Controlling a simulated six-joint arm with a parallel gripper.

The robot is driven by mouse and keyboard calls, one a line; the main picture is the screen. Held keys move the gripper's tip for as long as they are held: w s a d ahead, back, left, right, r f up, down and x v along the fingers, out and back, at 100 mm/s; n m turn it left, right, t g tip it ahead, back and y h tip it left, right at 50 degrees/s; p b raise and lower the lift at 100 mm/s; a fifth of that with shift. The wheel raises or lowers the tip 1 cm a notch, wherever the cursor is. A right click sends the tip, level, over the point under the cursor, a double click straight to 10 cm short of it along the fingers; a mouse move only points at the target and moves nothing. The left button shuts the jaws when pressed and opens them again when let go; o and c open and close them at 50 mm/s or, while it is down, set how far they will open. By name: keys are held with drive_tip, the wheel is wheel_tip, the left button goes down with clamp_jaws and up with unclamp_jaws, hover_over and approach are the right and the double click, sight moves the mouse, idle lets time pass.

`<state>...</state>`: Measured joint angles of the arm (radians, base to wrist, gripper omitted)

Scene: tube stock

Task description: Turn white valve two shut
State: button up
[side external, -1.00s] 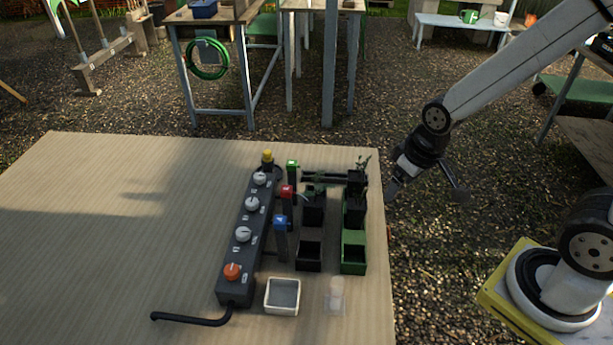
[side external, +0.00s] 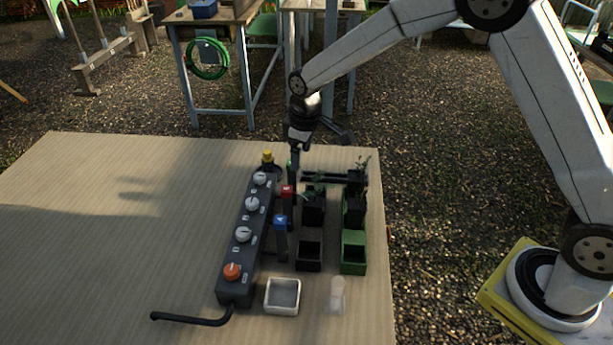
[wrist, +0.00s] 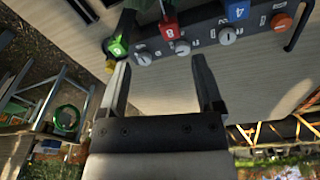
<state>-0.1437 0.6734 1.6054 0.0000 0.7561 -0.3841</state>
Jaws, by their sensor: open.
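A dark valve block (side external: 236,290) lies on the table with three white knobs in a row and an orange knob (side external: 232,271) at its near end. The middle white knob (side external: 252,204) fits white valve two; it also shows in the wrist view (wrist: 182,47). The far white knob (side external: 260,178) and near white knob (side external: 243,234) flank it. Their labels are too small to read surely. My gripper (side external: 294,168) is above the table near the block's far end, apart from the knobs. In the wrist view its fingers (wrist: 160,62) are spread and empty.
Green (side external: 292,166), red (side external: 287,191) and blue (side external: 280,222) tagged posts stand right of the block. Beyond them are dark pots (side external: 309,256) and a green pot (side external: 354,252). A white tray (side external: 282,297) and a clear cup (side external: 336,294) sit nearer. The table's left is clear.

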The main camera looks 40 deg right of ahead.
drive_tip(key=w+a+f+n, duration=0.2)
drive_tip(key=w+a+f, duration=0.1)
drive_tip(key=w+a, duration=0.15)
drive_tip(key=n+g, duration=0.1)
drive_tip(key=n, duration=0.2)
approach(252, 201)
drive_tip(key=shift+s+d+f, duration=0.1)
drive_tip(key=shift+d+f, duration=0.05)
drive_tip(key=shift+d, duration=0.2)
drive_tip(key=shift+a+f, duration=0.5)
drive_tip(key=shift+f, duration=0.1)
drive_tip(key=shift+f, duration=3.8)
clamp_jaws()
